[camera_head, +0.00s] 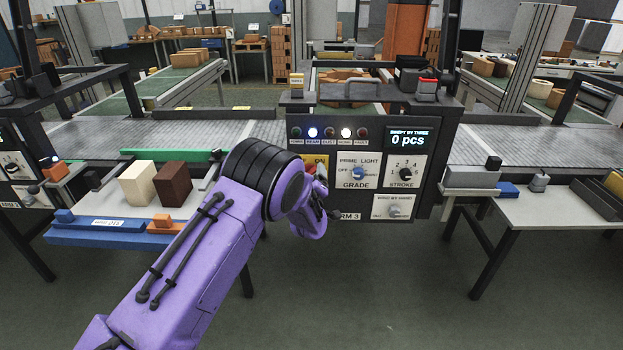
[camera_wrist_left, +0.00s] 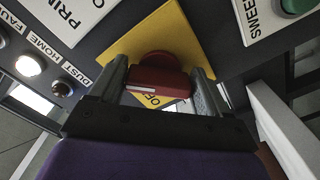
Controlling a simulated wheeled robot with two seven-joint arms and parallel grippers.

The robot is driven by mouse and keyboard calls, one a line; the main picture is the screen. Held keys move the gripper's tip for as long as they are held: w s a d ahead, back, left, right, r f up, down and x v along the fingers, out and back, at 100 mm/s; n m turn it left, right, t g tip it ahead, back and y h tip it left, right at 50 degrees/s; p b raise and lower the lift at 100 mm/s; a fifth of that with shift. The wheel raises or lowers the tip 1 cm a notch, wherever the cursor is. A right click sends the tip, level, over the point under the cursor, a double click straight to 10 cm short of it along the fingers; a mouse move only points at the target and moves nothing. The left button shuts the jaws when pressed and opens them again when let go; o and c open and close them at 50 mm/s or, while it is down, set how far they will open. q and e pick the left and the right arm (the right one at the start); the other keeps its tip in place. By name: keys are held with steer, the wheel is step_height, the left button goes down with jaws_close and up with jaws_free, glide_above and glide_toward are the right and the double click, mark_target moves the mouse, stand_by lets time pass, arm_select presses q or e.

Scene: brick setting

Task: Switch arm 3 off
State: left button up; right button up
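The arm 3 control box (camera_head: 430,140) stands mid-view, with its partly covered "ARM 3" label (camera_head: 350,216) low on the front. In the head view my wrist hides most of the plate (camera_head: 312,160). My right gripper is out of view.
The box also carries a grade knob (camera_head: 358,173), a stroke knob (camera_head: 405,174), a grey knob (camera_head: 394,211) and a display (camera_head: 410,138). A cream block (camera_head: 137,184) and a brown block (camera_head: 174,184) stand left. The floor in front is clear.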

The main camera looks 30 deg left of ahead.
arm_select(q)
steer(key=c, duration=0.4)
steer(key=n+b, duration=0.2)
steer(key=n, duration=0.1)
steer(key=shift+f+n+b, duration=0.15)
steer(key=shift+n+b, duration=0.15)
steer(key=n+b, duration=0.3)
steer(key=n, duration=0.1)
steer(key=shift+n, duration=0.3)
steer(key=n+b, duration=0.6)
steer(key=shift+r+n+b, duration=0.2)
steer(key=shift+n+b, duration=0.75)
steer(key=shift+b, duration=0.05)
steer(key=shift+r+n+b, duration=0.2)
steer(key=shift+n+b, duration=0.75)
steer(key=shift+b, duration=0.05)
